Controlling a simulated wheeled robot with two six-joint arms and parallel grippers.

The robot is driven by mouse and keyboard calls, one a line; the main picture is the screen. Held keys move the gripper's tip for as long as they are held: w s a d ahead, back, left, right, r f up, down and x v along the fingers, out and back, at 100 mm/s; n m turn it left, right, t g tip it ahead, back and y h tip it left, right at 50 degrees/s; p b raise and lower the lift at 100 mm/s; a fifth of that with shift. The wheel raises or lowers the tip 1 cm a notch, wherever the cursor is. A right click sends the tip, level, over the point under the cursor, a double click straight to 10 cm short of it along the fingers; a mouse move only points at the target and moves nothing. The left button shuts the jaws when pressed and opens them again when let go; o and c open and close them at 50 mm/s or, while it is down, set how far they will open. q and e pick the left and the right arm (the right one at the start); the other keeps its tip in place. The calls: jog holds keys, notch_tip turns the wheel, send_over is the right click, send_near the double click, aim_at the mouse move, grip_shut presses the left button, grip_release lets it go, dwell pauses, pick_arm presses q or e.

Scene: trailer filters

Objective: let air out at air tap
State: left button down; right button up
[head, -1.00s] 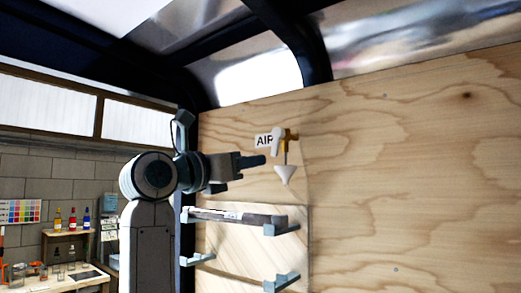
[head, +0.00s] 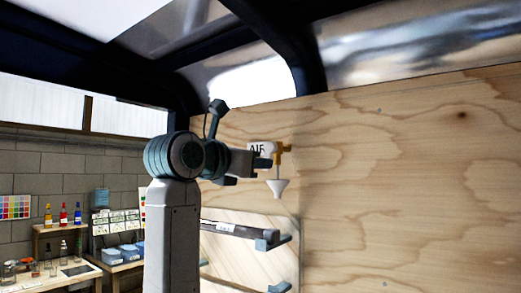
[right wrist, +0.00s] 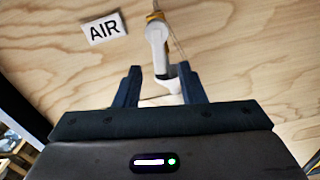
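The air tap (head: 283,149) is on the plywood wall beside a white AIR label (head: 256,148). It has a brass body, a white handle and a white funnel (head: 277,188) hanging below. My right gripper (head: 264,163) is at the tap, its fingertips just by the handle. In the right wrist view the gripper (right wrist: 160,80) is open, with its dark fingers apart. The white handle (right wrist: 157,45) stands just beyond and between the fingertips, and the white funnel (right wrist: 165,86) shows between the fingers. I cannot tell whether a finger touches the handle. My left gripper is not in view.
A rack with a dark bar (head: 235,229) is on the wall below the tap. Dark roof beams (head: 290,45) run overhead. A bench with bottles (head: 63,216) and blue bins (head: 122,254) is farther off at the left. The plywood right of the tap is bare.

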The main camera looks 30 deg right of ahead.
aim_at(268, 157)
jog(key=x, duration=0.2)
jog(key=shift+w+d+p, duration=0.15)
jog(key=shift+d+p, duration=0.2)
jog(key=shift+p, duration=0.05)
jog(key=shift+c, duration=0.5)
grip_shut()
